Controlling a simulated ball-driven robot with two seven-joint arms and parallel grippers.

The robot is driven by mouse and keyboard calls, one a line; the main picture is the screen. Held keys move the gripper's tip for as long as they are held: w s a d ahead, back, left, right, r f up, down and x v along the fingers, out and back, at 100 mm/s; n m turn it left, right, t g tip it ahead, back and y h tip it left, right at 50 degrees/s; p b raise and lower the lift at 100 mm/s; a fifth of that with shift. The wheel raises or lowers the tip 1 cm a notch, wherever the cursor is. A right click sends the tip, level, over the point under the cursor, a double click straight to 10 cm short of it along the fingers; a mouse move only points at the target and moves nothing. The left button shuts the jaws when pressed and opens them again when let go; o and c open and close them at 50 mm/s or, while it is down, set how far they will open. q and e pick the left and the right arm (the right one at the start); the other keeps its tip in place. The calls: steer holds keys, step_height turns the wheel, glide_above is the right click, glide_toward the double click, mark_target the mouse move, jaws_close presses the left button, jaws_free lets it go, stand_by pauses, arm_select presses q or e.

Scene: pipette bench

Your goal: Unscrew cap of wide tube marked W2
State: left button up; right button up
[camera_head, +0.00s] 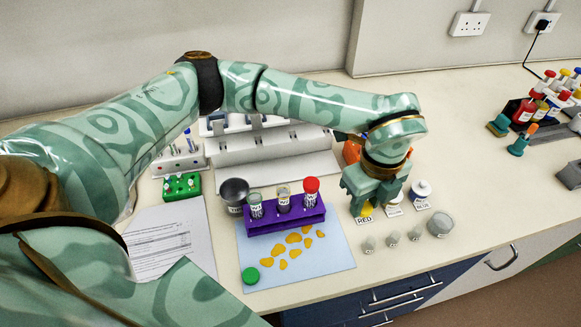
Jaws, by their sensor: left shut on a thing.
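A purple rack (285,219) on a pale blue mat (335,252) holds three upright tubes. The left tube (256,207) shows no coloured cap, the middle tube (283,200) looks yellowish at its top, and the right tube (310,190) wears a red cap. Their labels are too small to read, so I cannot tell which is W2. A green cap (250,276) lies on the mat's front left corner. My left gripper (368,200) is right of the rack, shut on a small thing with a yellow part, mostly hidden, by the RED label. My right gripper is out of view.
Small pale vials (392,239) and a grey cup (440,224) stand in front. A dark pot (234,194) stands behind the rack's left end. Orange pieces (293,238) lie on the mat.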

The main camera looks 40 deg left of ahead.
arm_select(q)
steer(key=s+a+r+n, duration=0.1)
steer(key=s+a+r, duration=0.1)
steer(key=s+a, duration=0.2)
steer(key=w+a+f+b, duration=0.1)
steer(key=w+f, duration=0.2)
steer(key=w, duration=0.1)
steer(key=w+a+f+b, duration=0.1)
steer(key=w+f, duration=0.2)
steer(key=w, duration=0.1)
steer(key=w+a+f+b, duration=0.1)
steer(key=w+f, duration=0.2)
steer(key=w, duration=0.2)
steer(key=shift+f, duration=0.3)
steer(key=shift+w+f, duration=0.1)
steer(key=shift+f, duration=0.15)
steer(key=shift+w+f+b, duration=0.1)
steer(key=shift+f+b, duration=0.35)
steer(key=shift+f, duration=1.05)
steer(key=shift+f, duration=0.15)
steer(key=o, duration=1.1)
